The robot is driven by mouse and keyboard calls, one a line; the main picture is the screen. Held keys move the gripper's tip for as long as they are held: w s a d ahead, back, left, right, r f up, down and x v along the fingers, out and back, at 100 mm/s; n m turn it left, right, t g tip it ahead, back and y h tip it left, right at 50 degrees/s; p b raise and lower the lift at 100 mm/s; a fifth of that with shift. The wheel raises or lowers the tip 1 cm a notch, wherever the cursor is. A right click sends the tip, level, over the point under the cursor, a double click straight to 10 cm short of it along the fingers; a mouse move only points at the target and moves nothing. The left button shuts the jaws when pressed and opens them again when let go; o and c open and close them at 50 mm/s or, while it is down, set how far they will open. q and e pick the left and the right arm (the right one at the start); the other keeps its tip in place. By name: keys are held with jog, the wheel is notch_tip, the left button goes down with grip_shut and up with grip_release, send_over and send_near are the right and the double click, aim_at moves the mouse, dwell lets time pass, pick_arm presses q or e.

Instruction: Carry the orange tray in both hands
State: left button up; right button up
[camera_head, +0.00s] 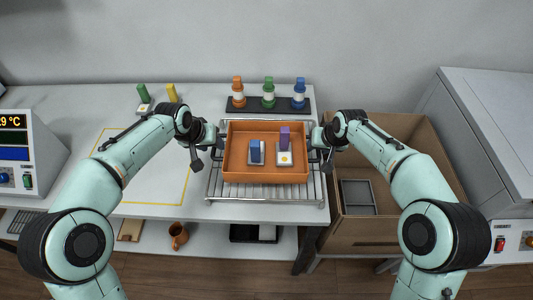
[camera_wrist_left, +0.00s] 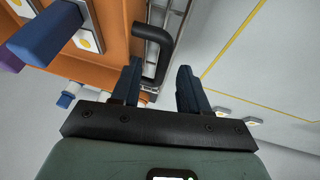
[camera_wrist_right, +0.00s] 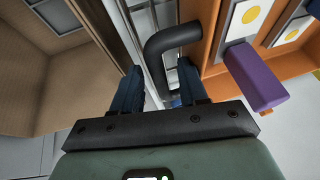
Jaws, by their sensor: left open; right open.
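The orange tray (camera_head: 236,168) sits level on a wire rack in the head view. It holds a blue block (camera_head: 255,152) and a purple block (camera_head: 285,138), each on a white plate. My left gripper (camera_head: 213,146) is at the tray's left side. In the left wrist view its open fingers (camera_wrist_left: 158,88) stand either side of the black handle (camera_wrist_left: 157,40). My right gripper (camera_head: 319,146) is at the right side. In the right wrist view its open fingers (camera_wrist_right: 158,88) stand either side of the other black handle (camera_wrist_right: 172,38). Contact cannot be told.
The wire rack (camera_head: 265,193) lies on the white table. A dark stand (camera_head: 250,105) with orange, green and blue pieces is behind the tray. A yellow-outlined area (camera_head: 155,180) is clear at left. An open cardboard box (camera_head: 365,235) is at right, beside a grey cabinet (camera_head: 490,120).

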jog(key=shift+r, duration=0.15)
pick_arm(q)
jog(key=v, duration=0.4)
jog(key=shift+s+a+r, duration=0.15)
jog(key=shift+r, duration=0.1)
pick_arm(e)
jog(key=v, duration=1.1)
jog(key=shift+s+r, duration=0.15)
jog(key=shift+r, duration=0.2)
pick_arm(q)
jog(key=shift+r, duration=0.1)
